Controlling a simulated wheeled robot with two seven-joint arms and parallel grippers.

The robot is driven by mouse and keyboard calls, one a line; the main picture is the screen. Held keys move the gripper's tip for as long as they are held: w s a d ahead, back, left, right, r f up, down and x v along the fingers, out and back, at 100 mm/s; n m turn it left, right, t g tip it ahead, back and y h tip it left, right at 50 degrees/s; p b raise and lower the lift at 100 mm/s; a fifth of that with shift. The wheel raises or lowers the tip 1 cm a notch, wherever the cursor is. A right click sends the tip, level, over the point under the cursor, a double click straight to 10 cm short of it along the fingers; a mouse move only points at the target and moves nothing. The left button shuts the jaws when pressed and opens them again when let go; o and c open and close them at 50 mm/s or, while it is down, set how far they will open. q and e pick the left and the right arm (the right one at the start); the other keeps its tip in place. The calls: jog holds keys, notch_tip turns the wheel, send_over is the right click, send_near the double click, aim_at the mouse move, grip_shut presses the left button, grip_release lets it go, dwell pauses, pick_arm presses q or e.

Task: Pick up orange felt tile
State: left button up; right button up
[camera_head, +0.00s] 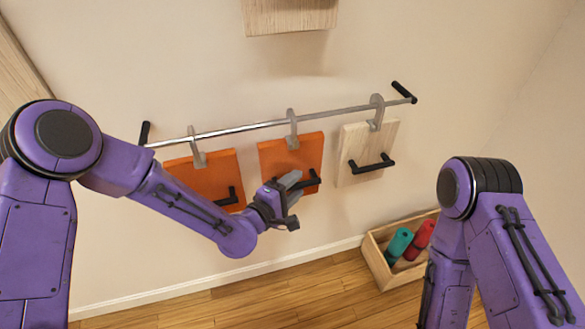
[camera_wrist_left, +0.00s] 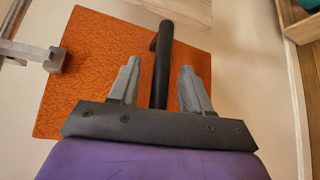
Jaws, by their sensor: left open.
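Two orange felt tiles hang by grey hooks from a metal rail (camera_head: 250,126) on the wall. The middle orange tile (camera_head: 285,152) has a black bar handle (camera_head: 313,179) low on its front. My left gripper (camera_head: 294,182) is in front of that handle and hides part of it. In the left wrist view the orange tile (camera_wrist_left: 85,75) fills the upper left, and its black handle (camera_wrist_left: 162,55) runs between the two open grey fingers of my left gripper (camera_wrist_left: 160,68), with gaps on both sides. The other orange tile (camera_head: 205,172) hangs to the left. My right gripper is out of view.
A pale wooden tile (camera_head: 362,145) with a black handle hangs at the right of the rail. A wooden crate (camera_head: 374,262) on the floor holds a teal roll (camera_head: 398,243) and a red roll (camera_head: 420,240). A wooden board (camera_head: 290,14) is on the wall above.

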pick_arm(q)
grip_shut()
